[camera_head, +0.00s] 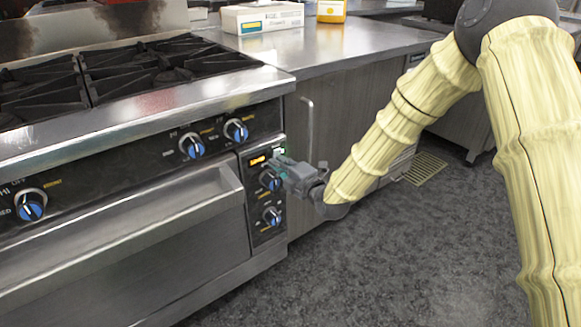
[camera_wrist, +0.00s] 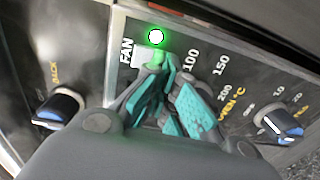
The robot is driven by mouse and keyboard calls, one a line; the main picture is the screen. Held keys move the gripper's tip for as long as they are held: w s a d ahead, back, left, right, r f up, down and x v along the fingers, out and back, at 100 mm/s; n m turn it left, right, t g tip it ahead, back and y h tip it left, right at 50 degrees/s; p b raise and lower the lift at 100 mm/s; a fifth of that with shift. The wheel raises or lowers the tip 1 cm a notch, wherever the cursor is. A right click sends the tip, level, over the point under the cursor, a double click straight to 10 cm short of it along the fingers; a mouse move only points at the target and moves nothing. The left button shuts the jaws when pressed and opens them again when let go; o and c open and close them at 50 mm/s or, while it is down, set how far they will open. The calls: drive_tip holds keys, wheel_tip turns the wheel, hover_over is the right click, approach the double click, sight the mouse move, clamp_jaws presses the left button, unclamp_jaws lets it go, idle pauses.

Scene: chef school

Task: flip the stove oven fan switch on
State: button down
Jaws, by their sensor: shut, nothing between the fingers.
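The stove (camera_head: 150,105) stands at the left, with a narrow black control panel (camera_head: 255,222) at its right end. In the wrist view, the "FAN" lettering (camera_wrist: 127,52) is on the panel beside a pale switch area (camera_wrist: 143,57). Just above is a round white light (camera_wrist: 156,37) with a green glow; some green also shows in the head view. My gripper (camera_wrist: 164,64) is shut and empty, its teal fingertips at the right edge of the pale switch area. The fingers partly hide the switch, so I cannot tell its exact position or whether they touch.
Blue-capped knobs flank my gripper in the wrist view, one at the left (camera_wrist: 60,108) and one at the right (camera_wrist: 280,128). The oven handle (camera_head: 130,235) juts out left of the panel. A counter (camera_head: 340,45) adjoins the stove; open floor (camera_head: 400,260) lies in front.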

drive_tip(key=shift+a+r, duration=0.1)
drive_tip(key=f+p+v, duration=0.1)
drive_tip(key=f+v, duration=0.1)
drive_tip(key=v, duration=1.2)
drive_tip(key=shift+f, duration=0.2)
drive_tip(key=shift+w+f, duration=0.1)
